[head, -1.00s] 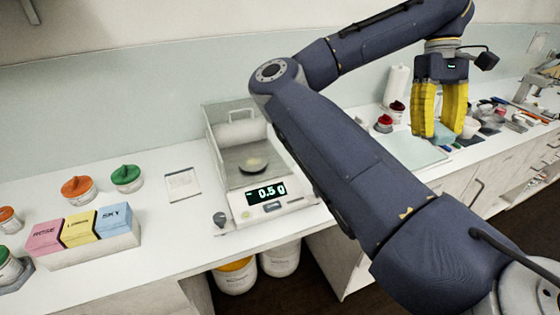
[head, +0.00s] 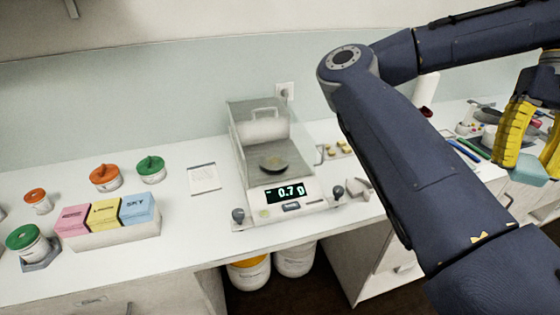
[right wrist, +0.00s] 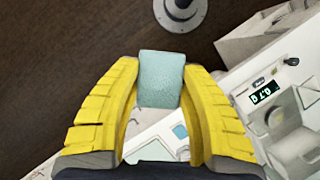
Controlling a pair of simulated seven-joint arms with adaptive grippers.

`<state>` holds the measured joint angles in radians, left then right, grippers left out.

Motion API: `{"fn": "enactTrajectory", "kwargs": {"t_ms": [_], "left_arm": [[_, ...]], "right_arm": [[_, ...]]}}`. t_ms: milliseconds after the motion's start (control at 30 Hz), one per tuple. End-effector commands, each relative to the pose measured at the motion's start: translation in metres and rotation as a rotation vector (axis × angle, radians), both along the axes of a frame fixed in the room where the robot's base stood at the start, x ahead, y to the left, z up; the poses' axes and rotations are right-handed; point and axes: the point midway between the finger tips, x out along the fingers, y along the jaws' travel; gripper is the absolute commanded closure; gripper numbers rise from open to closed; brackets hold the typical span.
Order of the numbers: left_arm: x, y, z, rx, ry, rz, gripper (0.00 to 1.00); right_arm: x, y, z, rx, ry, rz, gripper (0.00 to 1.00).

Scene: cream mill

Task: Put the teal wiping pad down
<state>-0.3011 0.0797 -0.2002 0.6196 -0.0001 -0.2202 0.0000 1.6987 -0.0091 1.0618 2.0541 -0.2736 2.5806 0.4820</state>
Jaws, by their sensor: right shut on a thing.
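The teal wiping pad (head: 528,172) is a small pale teal block at the right of the head view. My right gripper (head: 530,150), with yellow ribbed fingers, is shut on it and holds it up near the counter's front edge. In the right wrist view the pad (right wrist: 161,80) sits between the fingertips of my right gripper (right wrist: 160,95), with dark floor and part of the white counter behind it. My left gripper is not in view.
A balance (head: 288,205) with a glass shield and a dish stands mid-counter. Lidded jars (head: 106,178) and a box of pink, yellow and blue blocks (head: 104,216) are at left. Pens (head: 465,150) lie near the gripper. My right arm hides part of the counter.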

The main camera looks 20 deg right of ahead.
Motion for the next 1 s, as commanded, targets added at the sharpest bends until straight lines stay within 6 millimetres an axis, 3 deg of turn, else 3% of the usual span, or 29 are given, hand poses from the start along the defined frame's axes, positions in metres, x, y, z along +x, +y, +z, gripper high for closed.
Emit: {"fn": "enactTrajectory", "kwargs": {"t_ms": [433, 567, 767, 1000], "left_arm": [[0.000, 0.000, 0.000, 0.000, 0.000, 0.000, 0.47], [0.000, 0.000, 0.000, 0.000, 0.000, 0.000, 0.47], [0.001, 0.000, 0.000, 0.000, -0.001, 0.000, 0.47], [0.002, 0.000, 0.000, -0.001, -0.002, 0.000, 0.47]], "right_arm": [[0.001, 0.001, -0.008, 0.000, 0.002, 0.003, 0.85], [0.017, -0.011, -0.012, 0.000, 0.003, 0.077, 0.85], [0.071, -0.046, -0.021, 0.002, 0.006, 0.334, 0.85], [0.172, -0.078, -0.044, 0.002, 0.009, 0.863, 0.85]]}}
